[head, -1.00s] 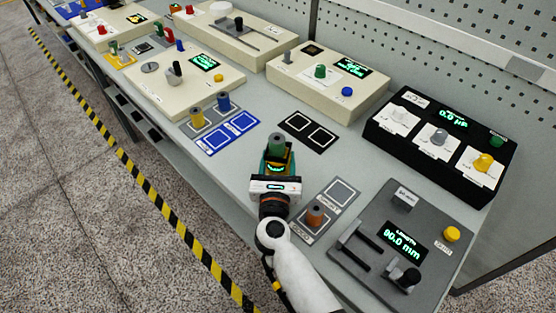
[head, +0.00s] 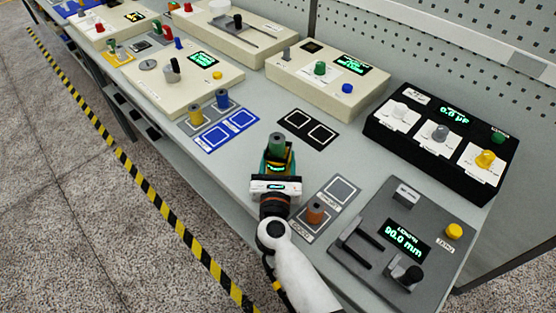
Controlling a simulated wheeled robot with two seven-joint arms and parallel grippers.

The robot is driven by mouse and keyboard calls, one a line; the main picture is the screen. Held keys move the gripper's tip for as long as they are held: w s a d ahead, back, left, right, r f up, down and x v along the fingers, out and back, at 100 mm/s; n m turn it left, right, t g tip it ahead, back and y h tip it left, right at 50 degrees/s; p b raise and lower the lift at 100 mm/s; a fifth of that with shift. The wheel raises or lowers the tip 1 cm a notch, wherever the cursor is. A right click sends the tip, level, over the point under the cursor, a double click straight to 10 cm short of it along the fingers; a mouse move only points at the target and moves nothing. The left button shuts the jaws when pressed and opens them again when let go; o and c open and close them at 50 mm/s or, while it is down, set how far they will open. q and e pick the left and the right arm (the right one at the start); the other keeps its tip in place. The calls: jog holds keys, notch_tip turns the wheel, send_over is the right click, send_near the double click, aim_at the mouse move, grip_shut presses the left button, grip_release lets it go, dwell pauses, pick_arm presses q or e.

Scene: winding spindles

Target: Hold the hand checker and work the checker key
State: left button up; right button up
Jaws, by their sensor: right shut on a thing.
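My right gripper (head: 276,168) reaches in from the bottom of the head view, its white palm (head: 275,188) facing me. It is shut on the hand checker (head: 277,171), a small teal body with yellow edges and a lit green display. A dark green spindle (head: 277,144) stands upright at the checker's far end; I cannot tell whether it sits in the checker or just behind it. The checker key cannot be made out; the palm and fingers hide part of the checker. My left gripper is not in view.
Right of the gripper are an orange spindle (head: 315,212) on a grey mat and a grey length gauge (head: 375,262) reading 90.0 mm. A black tester (head: 390,141) stands at the back right. Yellow (head: 195,115) and blue (head: 222,99) spindles stand further left.

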jog(key=shift+s+a, duration=0.1)
jog(key=shift+a, duration=0.15)
jog(key=o, duration=1.3)
